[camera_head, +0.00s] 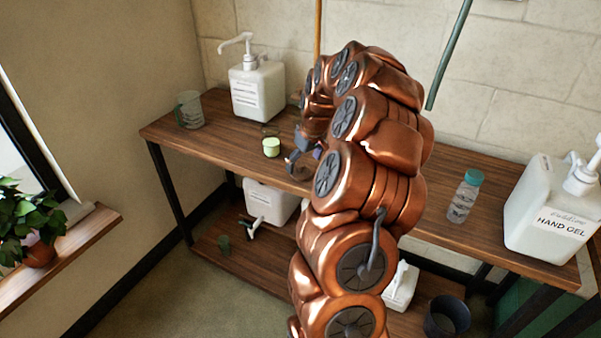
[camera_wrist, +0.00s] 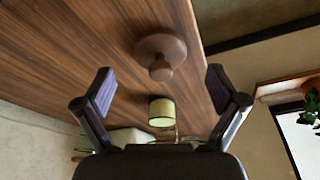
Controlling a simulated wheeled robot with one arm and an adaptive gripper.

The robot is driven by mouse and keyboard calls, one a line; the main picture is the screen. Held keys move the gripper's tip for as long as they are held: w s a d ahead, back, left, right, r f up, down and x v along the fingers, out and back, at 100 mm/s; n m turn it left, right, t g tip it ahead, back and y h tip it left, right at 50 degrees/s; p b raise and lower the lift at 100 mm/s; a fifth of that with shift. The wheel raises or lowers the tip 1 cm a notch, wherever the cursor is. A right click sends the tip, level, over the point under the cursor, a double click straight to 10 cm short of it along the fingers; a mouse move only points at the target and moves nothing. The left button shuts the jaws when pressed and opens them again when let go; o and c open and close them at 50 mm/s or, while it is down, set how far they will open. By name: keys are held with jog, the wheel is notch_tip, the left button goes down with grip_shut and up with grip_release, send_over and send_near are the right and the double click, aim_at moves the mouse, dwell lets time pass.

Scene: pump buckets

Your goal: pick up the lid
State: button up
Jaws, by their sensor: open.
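The lid (camera_wrist: 160,48) is a round brown wooden disc with a knob. In the wrist view it sits on the wooden table top, near the table's edge, with its knob towards the camera. My gripper (camera_wrist: 160,82) is open and empty, with its two fingers spread to the left and right below the lid in the picture. The lid appears apart from both fingers. In the head view my gripper (camera_head: 304,158) is low over the table, left of my arm. The lid cannot be made out clearly there.
A small green jar (camera_head: 271,147) stands close to my gripper and also shows in the wrist view (camera_wrist: 162,112). A glass mug (camera_head: 189,110) and a white pump bottle (camera_head: 257,90) stand on the left. A teal-capped bottle (camera_head: 464,197) and a hand gel bottle (camera_head: 552,212) stand right.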

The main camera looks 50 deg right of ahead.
aim_at(302, 165)
jog(key=x, duration=0.3)
jog(key=shift+w+f, duration=0.1)
jog(key=shift+f, duration=0.15)
jog(key=c, duration=1)
